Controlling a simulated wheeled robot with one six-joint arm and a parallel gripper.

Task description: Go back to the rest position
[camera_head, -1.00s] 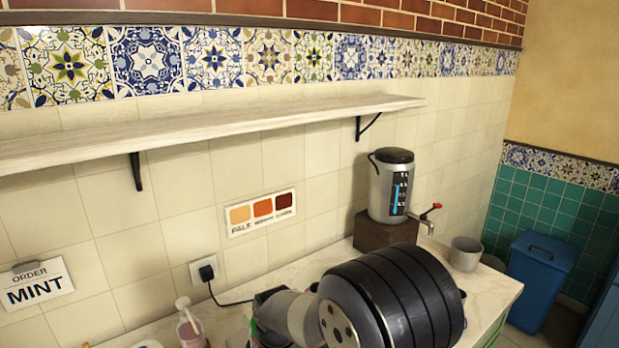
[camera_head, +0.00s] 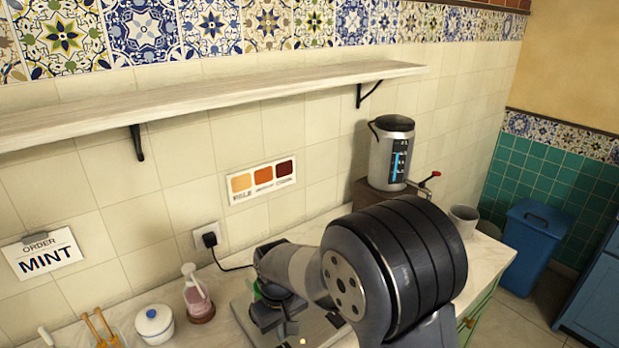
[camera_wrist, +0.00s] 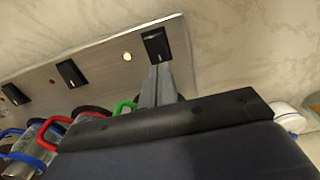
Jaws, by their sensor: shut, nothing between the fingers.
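My gripper (camera_wrist: 157,88) shows in the wrist view as two grey fingers pressed together, with nothing between them. They point at a metal panel (camera_wrist: 90,75) with black switches and a small orange light. In the head view my arm's black joint covers the lower middle, and the gripper's dark body is over the counter, partly hidden by my arm. Coloured handles show in the wrist view: a green one (camera_wrist: 124,106), a red one (camera_wrist: 47,135) and a blue one (camera_wrist: 14,132). What most of them belong to is hidden behind my dark wrist.
A metal urn (camera_head: 391,155) with a red-handled tap stands on a brown block. A grey cup (camera_head: 463,220) is beside it. A pink pump bottle (camera_head: 197,297) and white lidded pot (camera_head: 155,324) stand at left. A shelf (camera_head: 230,98) runs along the wall.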

